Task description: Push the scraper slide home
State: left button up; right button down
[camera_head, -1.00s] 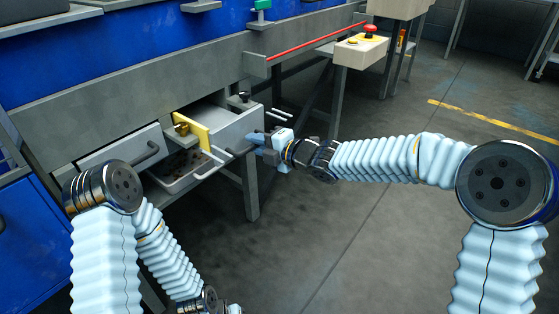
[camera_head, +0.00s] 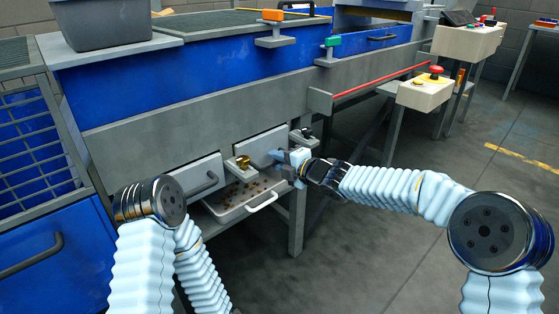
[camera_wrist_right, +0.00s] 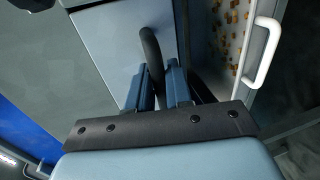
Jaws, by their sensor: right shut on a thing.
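The scraper slide (camera_head: 262,145) is the grey front panel right of the brass knob. It sits close against the machine's grey frame; I cannot tell whether it is fully flush. My right gripper (camera_head: 281,158) is at its front, shut on the slide's dark bar handle. In the right wrist view, the handle (camera_wrist_right: 150,48) runs between the two blue fingers of the gripper (camera_wrist_right: 160,88), beside the light panel (camera_wrist_right: 112,40). My left arm reaches down to the bottom edge; its gripper is out of view.
A tray (camera_head: 226,214) of brown bits with a white handle (camera_head: 262,202) sticks out below the slide. Left of the brass knob (camera_head: 243,163) is another panel (camera_head: 190,177) with a handle. A black knob (camera_head: 302,133) is at the right.

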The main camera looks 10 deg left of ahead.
jog(key=shift+a, duration=0.1)
jog(key=c, duration=1.2)
grip_release()
jog(key=shift+a, duration=0.1)
jog(key=v, duration=1.3)
jog(key=shift+s+d, duration=0.15)
jog(key=shift+d, duration=0.2)
